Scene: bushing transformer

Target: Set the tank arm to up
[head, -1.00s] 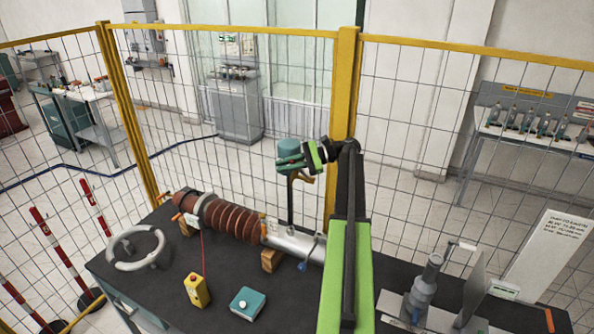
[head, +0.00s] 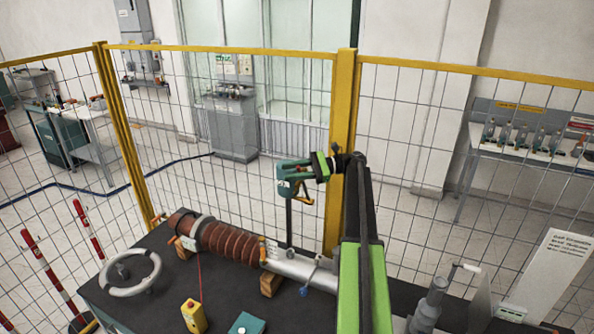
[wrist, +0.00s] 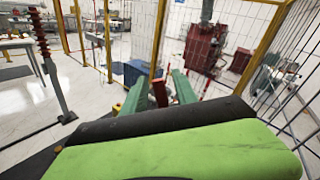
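My gripper (head: 284,178) has teal fingers and reaches left from the green arm, high above the far side of the dark bench. In the wrist view the two fingers (wrist: 161,84) stand apart, with a red-brown bar (wrist: 160,94) showing between them. I cannot tell whether they touch it. In the head view an orange-brown curved piece (head: 304,197) shows just below the gripper, beside a dark upright post (head: 289,222). I cannot tell which piece is the tank arm. A red tank (wrist: 212,47) stands farther off in the wrist view.
A ribbed brown bushing (head: 228,240) lies on wooden blocks on the bench (head: 150,312). A grey handwheel (head: 130,273), a yellow box (head: 194,316) and a teal box (head: 246,324) are nearby. A yellow-framed mesh fence (head: 346,130) stands close behind my gripper.

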